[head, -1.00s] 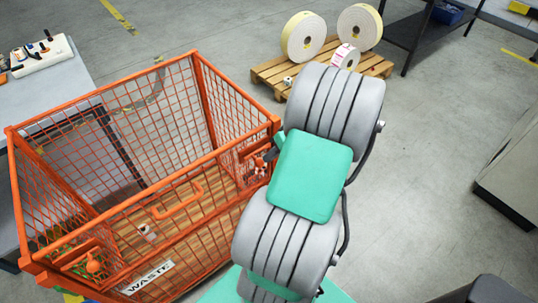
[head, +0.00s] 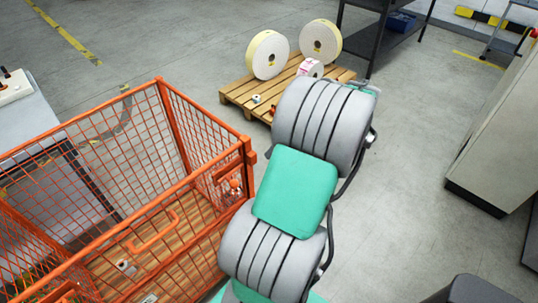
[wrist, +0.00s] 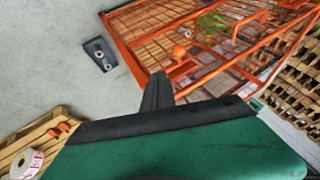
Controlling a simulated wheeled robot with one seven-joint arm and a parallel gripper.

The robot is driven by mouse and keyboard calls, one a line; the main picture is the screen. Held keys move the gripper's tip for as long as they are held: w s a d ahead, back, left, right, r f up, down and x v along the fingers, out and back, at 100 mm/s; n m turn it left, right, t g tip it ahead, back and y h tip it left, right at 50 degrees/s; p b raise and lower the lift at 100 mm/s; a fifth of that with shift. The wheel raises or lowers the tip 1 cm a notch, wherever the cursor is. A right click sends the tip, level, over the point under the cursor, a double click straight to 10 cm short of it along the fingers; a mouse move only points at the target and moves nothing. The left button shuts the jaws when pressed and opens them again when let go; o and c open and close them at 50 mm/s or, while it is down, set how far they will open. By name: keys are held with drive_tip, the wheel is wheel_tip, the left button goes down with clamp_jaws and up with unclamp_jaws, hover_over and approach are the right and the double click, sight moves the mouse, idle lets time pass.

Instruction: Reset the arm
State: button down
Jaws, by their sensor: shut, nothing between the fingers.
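My gripper shows in the wrist view as dark fingers (wrist: 157,92) pressed together, with nothing between them. They point toward the floor beside an orange mesh cage and look apart from it, though the gap is hard to judge. In the head view my grey and green arm rises over the right side of the cage (head: 212,178) and hides the gripper.
The cage has a wooden floor with a small white roll (head: 124,266) on it. A pallet (head: 240,98) behind carries two large rolls (head: 268,55) and a pink-marked roll (head: 310,68). A pale cabinet (head: 500,120) stands right. Floor between is clear.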

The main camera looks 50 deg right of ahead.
idle(0.3)
drive_tip(key=s+a+f+m+g+h, duration=0.2)
drive_tip(key=s+a+f+m+g, duration=0.2)
drive_tip(key=s+f+m, duration=0.45)
drive_tip(key=w+a+r+n, duration=0.3)
drive_tip(key=w+a+r, duration=0.1)
drive_tip(key=a, duration=0.6)
drive_tip(key=w+a+r+n+t+h, duration=0.1)
drive_tip(key=w+a+r+n, duration=0.3)
drive_tip(key=a, duration=0.6)
drive_tip(key=w+a+r+n, duration=0.4)
drive_tip(key=w+a+r, duration=0.1)
drive_tip(key=a, duration=0.5)
drive_tip(key=shift+w+a+r+t+h, duration=0.2)
drive_tip(key=shift+a+t+h, duration=0.05)
drive_tip(key=shift+t+h, duration=0.15)
drive_tip(key=c, duration=2.2)
unclamp_jaws()
